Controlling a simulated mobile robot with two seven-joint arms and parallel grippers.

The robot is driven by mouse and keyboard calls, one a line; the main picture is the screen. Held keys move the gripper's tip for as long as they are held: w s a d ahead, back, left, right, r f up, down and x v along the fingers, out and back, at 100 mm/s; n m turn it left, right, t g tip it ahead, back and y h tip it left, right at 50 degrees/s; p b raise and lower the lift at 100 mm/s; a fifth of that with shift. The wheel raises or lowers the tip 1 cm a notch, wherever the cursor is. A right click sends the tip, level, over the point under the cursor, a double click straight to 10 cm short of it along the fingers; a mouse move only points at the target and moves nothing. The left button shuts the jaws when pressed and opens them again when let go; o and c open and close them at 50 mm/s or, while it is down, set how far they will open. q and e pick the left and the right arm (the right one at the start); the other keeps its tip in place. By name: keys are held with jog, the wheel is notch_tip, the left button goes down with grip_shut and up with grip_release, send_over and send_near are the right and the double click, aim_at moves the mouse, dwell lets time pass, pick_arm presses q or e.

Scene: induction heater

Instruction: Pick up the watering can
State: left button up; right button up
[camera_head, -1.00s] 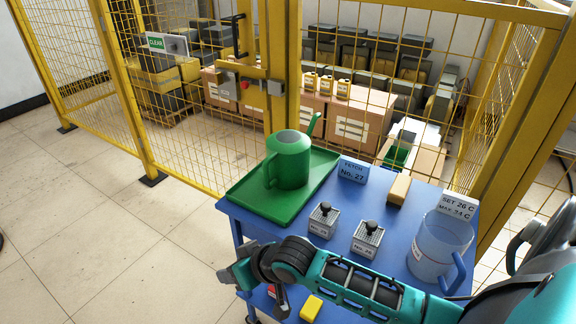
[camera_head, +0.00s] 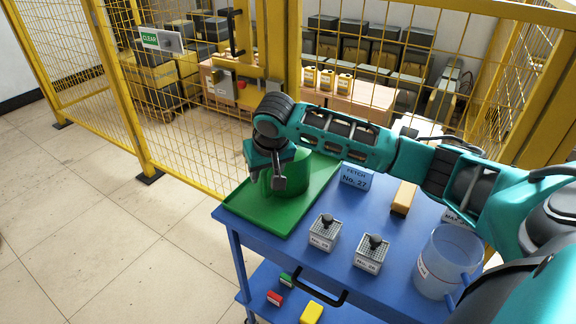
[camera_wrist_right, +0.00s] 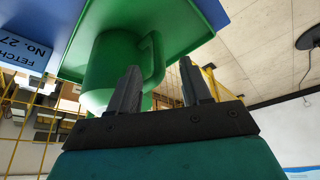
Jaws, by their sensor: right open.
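The green watering can (camera_head: 292,176) stands on the green tray (camera_head: 264,213) at the left end of the blue cart. My right arm reaches over the cart and hides the can's top and spout in the head view. My right gripper (camera_head: 265,183) is open beside the can, on its left front side. In the right wrist view the can (camera_wrist_right: 102,68) and its handle (camera_wrist_right: 155,58) show just past the open fingers of the gripper (camera_wrist_right: 160,90). One finger overlaps the can in that view; I cannot tell whether they touch. My left gripper is not in view.
On the blue cart (camera_head: 290,262) are a blue "No. 27" sign (camera_head: 356,177), a tan block (camera_head: 403,198), two grey blocks with black knobs (camera_head: 324,232) (camera_head: 372,252) and a clear blue jug (camera_head: 440,265). A yellow mesh fence (camera_head: 190,150) stands behind.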

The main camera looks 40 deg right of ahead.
aim_at(265, 178)
jog(key=b+x, duration=0.1)
jog(key=x, duration=0.6)
jog(key=shift+w+d+f, duration=0.1)
jog(key=shift+d+f, duration=0.1)
jog(key=shift+f, duration=0.2)
grip_shut()
dwell(0.3)
jog(key=shift+r, duration=0.1)
dwell(0.6)
jog(key=shift+w+r, duration=0.15)
jog(key=shift+r, duration=0.05)
